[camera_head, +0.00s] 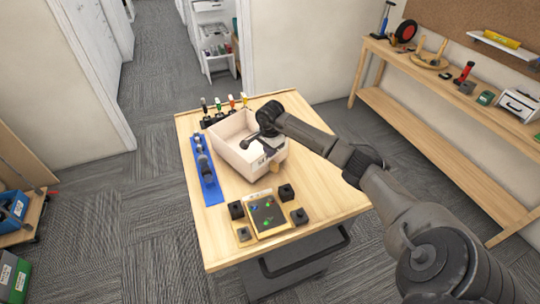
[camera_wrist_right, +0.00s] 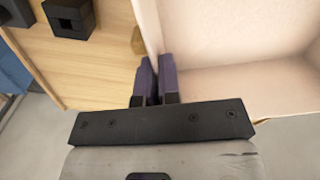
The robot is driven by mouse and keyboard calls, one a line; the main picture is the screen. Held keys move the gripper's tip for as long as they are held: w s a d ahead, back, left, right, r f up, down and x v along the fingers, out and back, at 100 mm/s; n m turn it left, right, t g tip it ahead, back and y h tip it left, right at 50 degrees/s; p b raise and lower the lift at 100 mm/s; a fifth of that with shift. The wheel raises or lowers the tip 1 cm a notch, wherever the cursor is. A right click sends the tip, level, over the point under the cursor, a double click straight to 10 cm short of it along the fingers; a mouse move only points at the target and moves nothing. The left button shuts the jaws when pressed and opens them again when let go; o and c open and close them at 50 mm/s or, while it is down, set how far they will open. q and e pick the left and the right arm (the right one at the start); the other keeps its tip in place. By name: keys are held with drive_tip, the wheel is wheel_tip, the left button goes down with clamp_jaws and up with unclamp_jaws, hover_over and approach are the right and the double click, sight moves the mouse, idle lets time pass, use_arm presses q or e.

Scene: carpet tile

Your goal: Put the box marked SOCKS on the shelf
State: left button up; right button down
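An open-topped pale box (camera_head: 236,127) stands on the wooden table. A small mark shows on its near face, too small to read; no SOCKS lettering can be made out. My right gripper (camera_head: 250,143) is at the box's near wall. In the right wrist view its two purple-padded fingers (camera_wrist_right: 157,82) are close together with the pale box wall (camera_wrist_right: 152,28) between them; the empty inside of the box (camera_wrist_right: 215,35) is on the right. A wooden bench at the right has a long lower shelf (camera_head: 440,125), mostly bare. My left gripper is not in view.
On the table (camera_head: 330,195) are a blue rack (camera_head: 205,172), several upright coloured-handle tools (camera_head: 225,108), and a panel (camera_head: 266,213) among black blocks (camera_head: 286,192). The bench top (camera_head: 420,63) holds tools and a small drawer unit (camera_head: 518,105). Carpeted floor separates table and bench.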

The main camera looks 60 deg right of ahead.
sight(270, 169)
drive_tip(key=shift+f, duration=1.3)
drive_tip(key=shift+f, duration=0.2)
drive_tip(key=c, duration=1.3)
unclamp_jaws()
drive_tip(key=shift+c, duration=0.2)
drive_tip(key=shift+r, duration=0.1)
